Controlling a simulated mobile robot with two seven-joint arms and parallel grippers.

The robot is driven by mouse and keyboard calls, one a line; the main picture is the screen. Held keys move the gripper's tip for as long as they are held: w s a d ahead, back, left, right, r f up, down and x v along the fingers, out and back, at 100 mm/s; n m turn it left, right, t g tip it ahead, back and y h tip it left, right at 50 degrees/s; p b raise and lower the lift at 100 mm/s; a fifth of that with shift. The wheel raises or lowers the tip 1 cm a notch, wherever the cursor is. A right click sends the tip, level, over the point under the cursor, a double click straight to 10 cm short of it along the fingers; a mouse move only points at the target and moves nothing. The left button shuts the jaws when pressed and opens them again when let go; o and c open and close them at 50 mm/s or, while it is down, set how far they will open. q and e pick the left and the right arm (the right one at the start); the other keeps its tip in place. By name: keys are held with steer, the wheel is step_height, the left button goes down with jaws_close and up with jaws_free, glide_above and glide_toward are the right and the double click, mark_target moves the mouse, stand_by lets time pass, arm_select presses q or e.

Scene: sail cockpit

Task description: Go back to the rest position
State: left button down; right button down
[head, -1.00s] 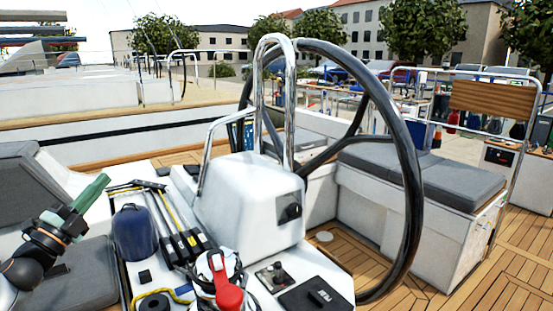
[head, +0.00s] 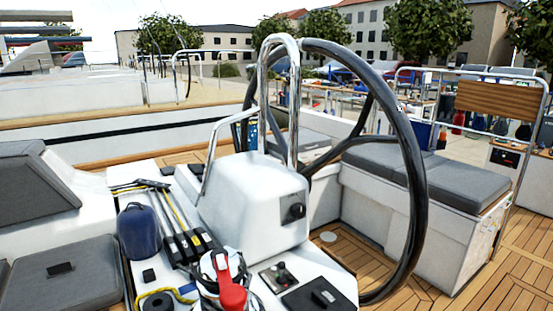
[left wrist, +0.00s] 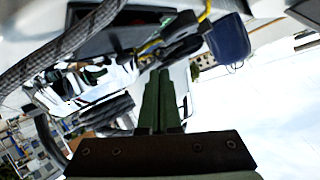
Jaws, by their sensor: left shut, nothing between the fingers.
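My left gripper (left wrist: 161,75) shows in the left wrist view as two green fingers close together, with nothing between them. It is out of the head view. The wrist view is tilted, and the fingers are apart from the cockpit gear beyond them. My right gripper is in neither view. No task object is named.
The white pedestal (head: 240,205) with its black steering wheel (head: 421,180) stands mid-view. A blue bag (head: 138,232), winch handles and a red-handled item (head: 231,292) crowd the console. Grey cushions (head: 62,275) lie at left. Teak floor (head: 440,292) is clear at right.

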arm_select(q)
steer(key=s+d+f+n+g+h, duration=0.1)
steer(key=s+d+f, duration=0.2)
steer(key=s+d, duration=0.2)
steer(key=s+d+f+g+p, duration=0.1)
steer(key=s+d+f, duration=0.2)
steer(key=s, duration=0.8)
steer(key=s+d+f+n+g+h, duration=0.1)
steer(key=s+d+f, duration=0.2)
steer(key=s+d, duration=0.4)
steer(key=shift+s+f+n+g+h, duration=0.3)
steer(key=shift+s+g, duration=0.1)
steer(key=shift+s, duration=0.45)
